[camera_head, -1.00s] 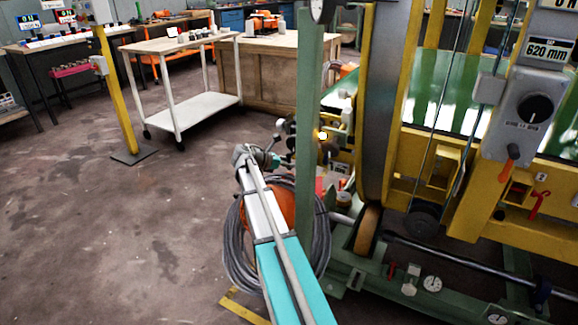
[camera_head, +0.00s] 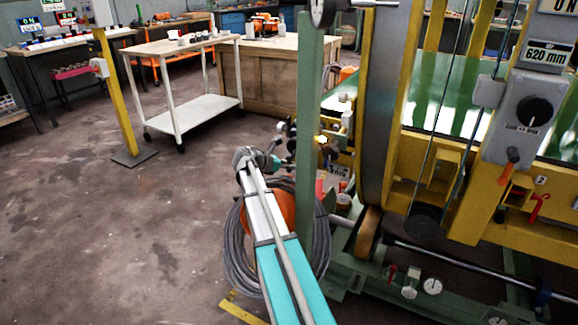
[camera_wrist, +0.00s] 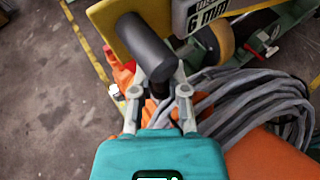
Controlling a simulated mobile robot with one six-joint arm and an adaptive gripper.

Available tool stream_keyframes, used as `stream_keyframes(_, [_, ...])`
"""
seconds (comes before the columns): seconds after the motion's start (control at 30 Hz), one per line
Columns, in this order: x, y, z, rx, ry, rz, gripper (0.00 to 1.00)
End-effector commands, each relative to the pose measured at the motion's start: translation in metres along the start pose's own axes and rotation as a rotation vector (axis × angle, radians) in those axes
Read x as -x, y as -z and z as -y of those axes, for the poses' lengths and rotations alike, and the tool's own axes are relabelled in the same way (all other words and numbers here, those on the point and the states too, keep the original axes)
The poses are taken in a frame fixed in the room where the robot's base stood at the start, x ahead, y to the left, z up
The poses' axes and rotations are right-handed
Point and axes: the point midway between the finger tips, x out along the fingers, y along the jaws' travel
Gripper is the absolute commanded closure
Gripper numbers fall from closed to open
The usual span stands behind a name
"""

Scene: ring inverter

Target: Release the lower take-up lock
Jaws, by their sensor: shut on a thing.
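In the wrist view my gripper (camera_wrist: 160,91) is shut on the dark stem below a thick black cylindrical handle (camera_wrist: 147,46). The handle lies tilted just past the fingertips, in front of a yellow plate (camera_wrist: 108,28). I cannot tell from its look whether this handle is the lower take-up lock, as no label on it shows. In the head view my gripper (camera_head: 286,137) is small, at the far end of my teal arm, beside the green post. What it holds is too small to make out there.
A green post (camera_head: 309,130) stands close to the right of my arm. A coil of grey cable (camera_wrist: 255,98) lies just under the gripper, over an orange body. The yellow machine frame (camera_head: 420,165) fills the right side.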

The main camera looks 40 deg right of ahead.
Motion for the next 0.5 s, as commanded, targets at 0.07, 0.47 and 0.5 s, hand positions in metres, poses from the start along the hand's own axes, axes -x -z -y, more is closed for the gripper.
stream_keyframes(0.07, [0.0017,-0.0032,0.0015,-0.036,-0.011,-0.027,1.00])
stream_keyframes(0.47, [0.0038,0.0004,-0.0034,-0.187,-0.071,-0.136,1.00])
stream_keyframes(0.5, [0.0037,0.0006,-0.0034,-0.187,-0.070,-0.135,1.00])
